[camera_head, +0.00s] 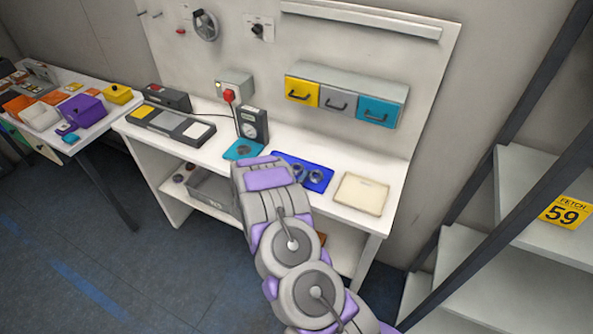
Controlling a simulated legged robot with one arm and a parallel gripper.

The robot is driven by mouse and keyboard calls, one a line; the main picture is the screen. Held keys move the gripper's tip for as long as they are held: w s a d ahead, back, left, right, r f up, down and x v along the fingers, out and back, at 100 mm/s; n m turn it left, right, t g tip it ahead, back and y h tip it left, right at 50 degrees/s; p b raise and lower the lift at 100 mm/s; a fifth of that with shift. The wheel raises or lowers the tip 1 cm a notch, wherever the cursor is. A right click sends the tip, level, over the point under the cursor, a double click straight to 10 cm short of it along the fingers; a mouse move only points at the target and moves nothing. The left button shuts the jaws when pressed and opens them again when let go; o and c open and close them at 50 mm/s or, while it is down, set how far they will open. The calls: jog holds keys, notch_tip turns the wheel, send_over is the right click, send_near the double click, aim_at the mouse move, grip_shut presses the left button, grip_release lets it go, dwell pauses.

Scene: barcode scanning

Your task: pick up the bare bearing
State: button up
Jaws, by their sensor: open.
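Two small round grey metal parts lie on a blue mat (322,186) on the workbench. One is the left ring-like part (298,173), the other the right ring-like part (316,176). They are too small to tell which one is the bare bearing. My gripper (258,162) is at the end of my grey and purple arm, over the bench's front edge, left of the mat and apart from both parts. It is open; I see it from behind, and its fingertips are not clear.
A cream tray (361,194) lies right of the mat. A teal pad (243,150) and a dial gauge stand (253,124) are to the left. Coloured drawers (342,100) hang above the back.

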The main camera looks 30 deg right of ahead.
jog(key=shift+d, duration=0.1)
jog(key=shift+c, duration=0.2)
jog(key=shift+f, duration=0.1)
jog(key=c, duration=1.2)
